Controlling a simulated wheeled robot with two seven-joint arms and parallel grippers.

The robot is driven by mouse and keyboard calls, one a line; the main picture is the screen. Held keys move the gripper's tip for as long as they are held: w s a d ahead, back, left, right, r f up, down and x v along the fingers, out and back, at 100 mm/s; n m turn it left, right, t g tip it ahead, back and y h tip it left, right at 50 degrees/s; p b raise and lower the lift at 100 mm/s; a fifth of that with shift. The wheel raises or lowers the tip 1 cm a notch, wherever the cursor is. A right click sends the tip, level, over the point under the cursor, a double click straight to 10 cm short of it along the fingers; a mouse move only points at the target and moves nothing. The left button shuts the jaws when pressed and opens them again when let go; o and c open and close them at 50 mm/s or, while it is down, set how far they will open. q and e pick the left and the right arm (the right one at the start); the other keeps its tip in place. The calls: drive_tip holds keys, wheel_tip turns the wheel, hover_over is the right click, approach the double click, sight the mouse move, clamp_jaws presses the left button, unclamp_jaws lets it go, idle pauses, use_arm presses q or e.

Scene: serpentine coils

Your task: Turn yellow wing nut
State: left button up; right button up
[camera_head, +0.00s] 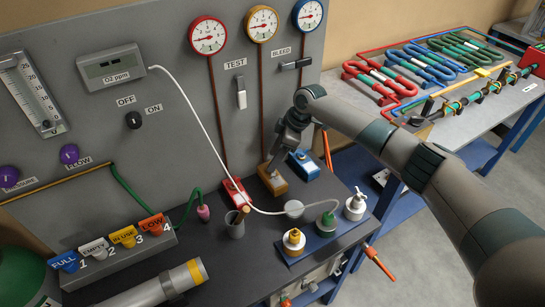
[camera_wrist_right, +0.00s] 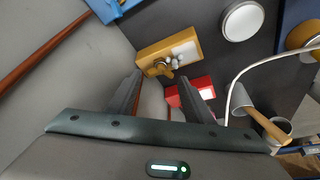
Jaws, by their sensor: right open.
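A yellow block (camera_head: 272,186) stands at the back of the dark bench top, against the grey panel. In the right wrist view the yellow block (camera_wrist_right: 180,42) carries a small brass wing nut (camera_wrist_right: 160,67) on its near face. My right gripper (camera_head: 272,165) reaches in from the right and hangs just above this block. In the wrist view the right gripper (camera_wrist_right: 163,82) is open, its two fingers apart, with the wing nut between and just beyond the tips. No contact shows. In the head view the gripper hides the wing nut. My left gripper is not in view.
A red block (camera_head: 235,191) stands left of the yellow one and a blue block (camera_head: 303,164) right of it. A white cable (camera_head: 222,150) hangs across the panel to the bench. A cup (camera_head: 235,224) and capped fittings (camera_head: 293,240) stand in front.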

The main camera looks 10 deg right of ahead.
drive_tip(key=shift+x, duration=1.15)
drive_tip(key=shift+c, duration=0.4)
drive_tip(key=c, duration=0.7)
drive_tip(key=shift+r+p, duration=0.1)
drive_tip(key=shift+p, duration=0.25)
